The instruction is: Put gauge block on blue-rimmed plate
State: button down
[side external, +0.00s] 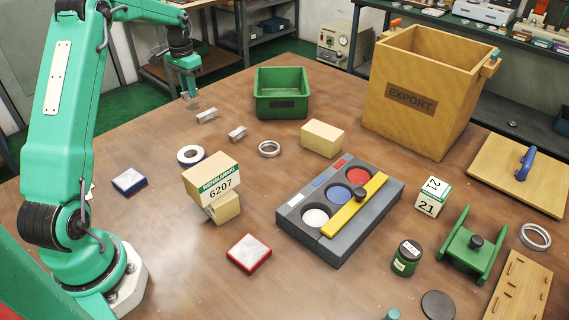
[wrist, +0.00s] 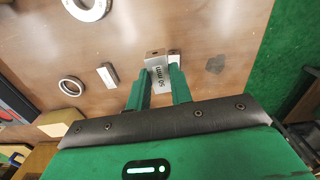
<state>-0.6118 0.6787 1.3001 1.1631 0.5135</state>
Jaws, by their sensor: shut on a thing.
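A grey gauge block marked "50 mm" (wrist: 157,72) is between the two green fingers of my gripper (wrist: 160,85) in the wrist view, and the gripper is shut on it. In the side view my gripper (side external: 190,93) is at the far left part of the table, and the held block is too small to make out clearly there. The blue-rimmed plate (side external: 129,181) is a small square with a pale top, lying near my arm's base at the left. It is apart from the gripper and not seen in the wrist view.
Two small grey blocks (side external: 207,116) (side external: 237,133) lie near the gripper. A white ring (side external: 190,155) and a metal ring (side external: 269,149) lie closer in. A "6207" carton (side external: 211,179) and a red-rimmed plate (side external: 248,252) stand further forward. A green bin (side external: 281,94) is at the back.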

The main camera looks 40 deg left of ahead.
jog(key=s+d, duration=0.9)
jog(key=s, duration=0.2)
jog(key=s+d+r+m, duration=0.1)
jog(key=s+d, duration=0.8)
jog(key=s, duration=0.3)
jog(key=shift+s+d+r, duration=0.15)
jog(key=shift+r, duration=0.1)
send_over(128, 179)
notch_tip(128, 179, down, 7)
jog(key=shift+f, duration=2)
jog(key=shift+f, duration=0.15)
jog(key=c, duration=1.3)
grip_release()
jog(key=shift+o, duration=0.2)
